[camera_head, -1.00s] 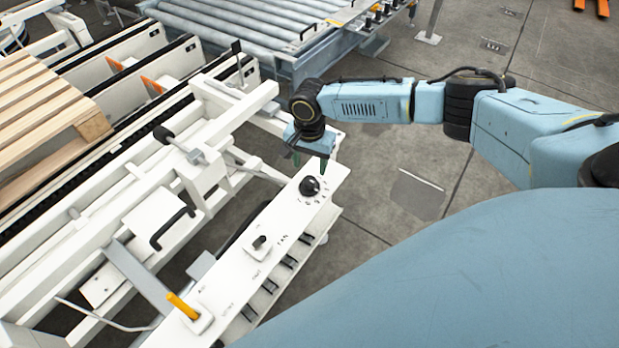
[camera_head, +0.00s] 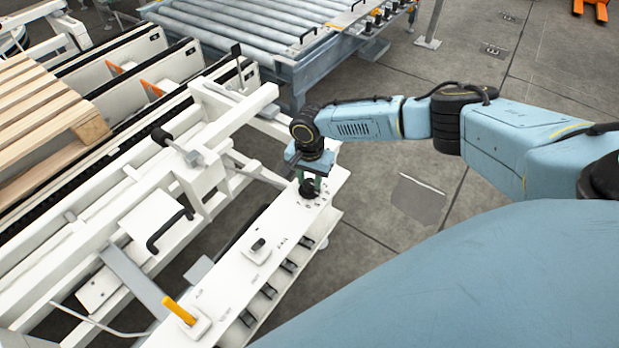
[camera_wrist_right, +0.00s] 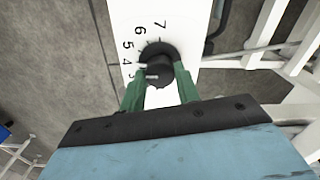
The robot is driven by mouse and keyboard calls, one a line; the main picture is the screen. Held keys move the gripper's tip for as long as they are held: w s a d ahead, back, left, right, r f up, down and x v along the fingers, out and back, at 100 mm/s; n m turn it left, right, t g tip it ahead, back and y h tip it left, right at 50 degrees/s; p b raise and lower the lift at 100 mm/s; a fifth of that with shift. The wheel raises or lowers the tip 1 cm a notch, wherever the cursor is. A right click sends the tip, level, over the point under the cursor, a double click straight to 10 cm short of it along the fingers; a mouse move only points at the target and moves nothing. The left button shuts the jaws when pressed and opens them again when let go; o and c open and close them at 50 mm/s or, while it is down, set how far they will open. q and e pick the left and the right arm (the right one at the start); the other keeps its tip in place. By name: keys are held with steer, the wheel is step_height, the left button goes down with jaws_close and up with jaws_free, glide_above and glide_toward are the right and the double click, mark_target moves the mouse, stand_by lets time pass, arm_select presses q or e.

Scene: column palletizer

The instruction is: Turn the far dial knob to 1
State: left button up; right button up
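The far dial knob (camera_wrist_right: 157,60) is black and round and sits on the far end of a white control panel (camera_head: 228,272). It also shows in the head view (camera_head: 309,189), partly hidden by my gripper. Printed numbers from 3 to 7 curve around it in the wrist view; the rest are hidden or too small to read. My right gripper (camera_head: 310,181) points down over the knob. Its green fingers (camera_wrist_right: 160,76) stand close on both sides of the knob; whether they press on it I cannot tell. My left gripper is not in view.
Nearer on the panel are a small black switch (camera_head: 259,244) and a yellow lever (camera_head: 179,310). White machine frames and a wooden pallet (camera_head: 35,125) lie to the left. A roller conveyor (camera_head: 250,35) stands behind. The floor right of the panel is clear.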

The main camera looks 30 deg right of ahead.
steer(key=shift+c, duration=0.9)
steer(key=shift+r+n+p, duration=0.15)
steer(key=shift+n+p, duration=0.15)
steer(key=shift+p, duration=0.45)
steer(key=n+p, duration=0.2)
steer(key=p, duration=0.2)
steer(key=shift+s, duration=0.1)
steer(key=shift+n+p, duration=0.8)
steer(key=shift+p, duration=0.05)
steer(key=shift+n, duration=0.9)
steer(key=n, duration=0.4)
steer(key=shift+n+p, duration=0.3)
steer(key=n, duration=0.4)
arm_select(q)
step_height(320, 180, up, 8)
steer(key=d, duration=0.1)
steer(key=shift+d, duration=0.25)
arm_select(e)
steer(key=shift+n, duration=1.7)
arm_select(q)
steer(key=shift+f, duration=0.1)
